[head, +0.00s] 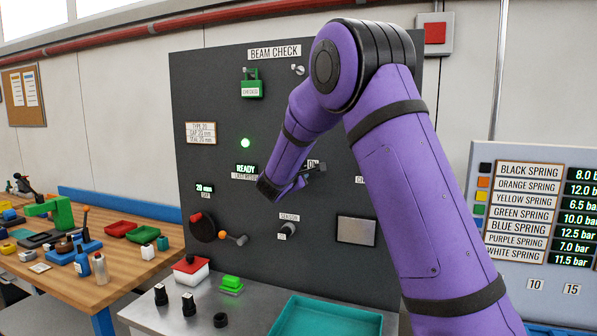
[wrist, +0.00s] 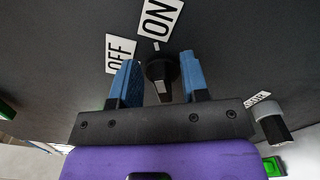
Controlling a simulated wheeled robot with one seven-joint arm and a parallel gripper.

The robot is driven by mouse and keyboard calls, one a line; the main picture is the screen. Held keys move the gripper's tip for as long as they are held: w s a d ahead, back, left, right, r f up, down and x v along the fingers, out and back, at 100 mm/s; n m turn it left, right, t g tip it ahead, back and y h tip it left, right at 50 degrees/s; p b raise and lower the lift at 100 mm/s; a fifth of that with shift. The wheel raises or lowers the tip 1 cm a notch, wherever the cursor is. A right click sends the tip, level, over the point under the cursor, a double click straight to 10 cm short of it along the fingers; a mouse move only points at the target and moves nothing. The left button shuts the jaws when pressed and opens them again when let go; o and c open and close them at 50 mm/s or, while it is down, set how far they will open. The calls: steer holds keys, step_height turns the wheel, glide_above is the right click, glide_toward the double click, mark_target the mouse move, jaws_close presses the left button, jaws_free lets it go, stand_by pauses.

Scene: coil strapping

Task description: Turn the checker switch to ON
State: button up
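The checker switch is a black knob (wrist: 162,75) on the dark panel, seen in the wrist view. An OFF label (wrist: 119,54) is to its upper left and an ON label (wrist: 160,18) is above it. My gripper (wrist: 160,82) has its two blue fingers open, one on each side of the knob, with small visible gaps. Whether a finger touches the knob I cannot tell. In the head view my gripper (head: 304,180) is at the panel, just below the partly hidden ON label (head: 313,164), and my arm covers much of the switch area.
The dark BEAM CHECK panel (head: 220,100) carries a green lock (head: 251,88), a lit green lamp (head: 245,143), a READY display (head: 246,169) and a SENSOR knob (head: 287,228). Below are a teal tray (head: 300,318) and a red-topped box (head: 190,270). A wooden bench (head: 125,265) stands left.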

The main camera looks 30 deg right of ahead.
steer(key=v, duration=1)
steer(key=shift+s+a, duration=0.25)
steer(key=shift+a, duration=0.1)
steer(key=s+d+r+m+g+y, duration=0.1)
steer(key=s+d+m+g+y, duration=0.2)
steer(key=s, duration=0.8)
steer(key=s+d+r+m+g, duration=0.1)
steer(key=s+d+m+g, duration=0.35)
steer(key=s, duration=0.65)
steer(key=s+a+f+m+y, duration=0.1)
steer(key=s+a+m+y, duration=0.2)
steer(key=s, duration=0.6)
steer(key=s+a+f+m+y, duration=0.1)
steer(key=s+a+m+y, duration=0.2)
steer(key=s+a+y, duration=0.4)
steer(key=s+a+t, duration=0.1)
steer(key=s+a, duration=0.1)
steer(key=s, duration=0.1)
steer(key=shift+s+a+m, duration=0.3)
steer(key=shift+a+m, duration=0.05)
